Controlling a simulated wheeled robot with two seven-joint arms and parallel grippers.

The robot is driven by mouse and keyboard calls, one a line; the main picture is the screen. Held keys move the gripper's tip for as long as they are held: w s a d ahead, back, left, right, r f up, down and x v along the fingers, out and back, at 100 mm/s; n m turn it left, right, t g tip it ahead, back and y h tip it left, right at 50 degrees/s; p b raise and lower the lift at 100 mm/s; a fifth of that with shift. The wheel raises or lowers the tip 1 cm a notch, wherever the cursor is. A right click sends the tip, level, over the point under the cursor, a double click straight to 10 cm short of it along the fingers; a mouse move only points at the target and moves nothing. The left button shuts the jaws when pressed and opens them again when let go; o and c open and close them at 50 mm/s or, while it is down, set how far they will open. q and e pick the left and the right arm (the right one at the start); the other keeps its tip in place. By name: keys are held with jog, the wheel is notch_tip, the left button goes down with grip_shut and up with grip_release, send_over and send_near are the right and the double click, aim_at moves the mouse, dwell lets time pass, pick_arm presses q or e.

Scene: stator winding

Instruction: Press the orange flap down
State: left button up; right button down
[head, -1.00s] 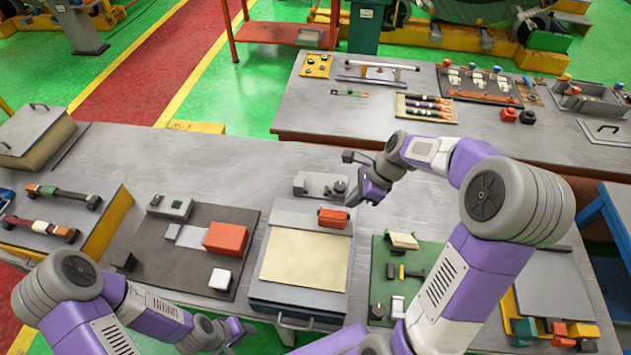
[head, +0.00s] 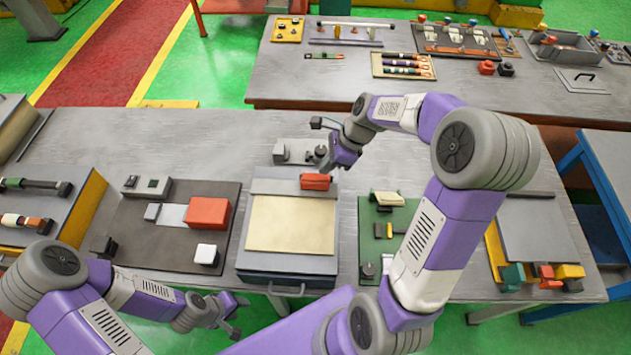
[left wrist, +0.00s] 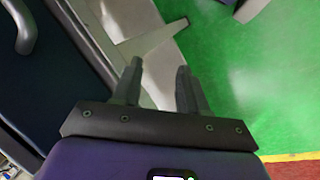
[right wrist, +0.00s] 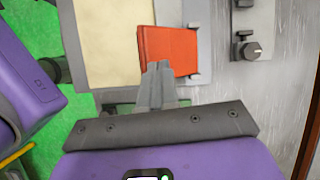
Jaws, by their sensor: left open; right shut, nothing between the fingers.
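The orange flap (head: 316,181) sits at the far right corner of a grey box with a beige top panel (head: 291,224). In the right wrist view the flap (right wrist: 168,45) is an orange rectangle with small grey brackets at its right edge. My right gripper (head: 326,168) is shut and empty, close by the flap. In the right wrist view its fingertips (right wrist: 159,66) overlap the flap's near edge; I cannot tell whether they touch it.
A grey device with a knob (head: 298,151) stands just behind the box. A dark mat (head: 165,245) with a red-orange block (head: 208,212) lies left, and a green board (head: 370,225) lies right. A second table (head: 360,95) with tools stands behind.

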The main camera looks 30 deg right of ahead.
aim_at(326, 178)
jog(key=shift+b+x, duration=0.9)
jog(key=shift+x, duration=0.55)
jog(key=shift+f+b, duration=1.3)
jog(key=shift+f, duration=1)
jog(key=shift+d+r, duration=0.1)
jog(key=shift+r, duration=0.05)
jog(key=shift+s+d+r+p, duration=0.2)
jog(key=shift+d+p, duration=0.1)
jog(key=shift+p, duration=0.05)
jog(key=shift+s+d+r+p, duration=0.15)
jog(key=shift+s+d+p, duration=0.1)
jog(key=shift+d, duration=0.25)
jog(key=shift+s+d+r+p, duration=0.2)
jog(key=shift+s+d, duration=0.1)
jog(key=shift+d, duration=0.2)
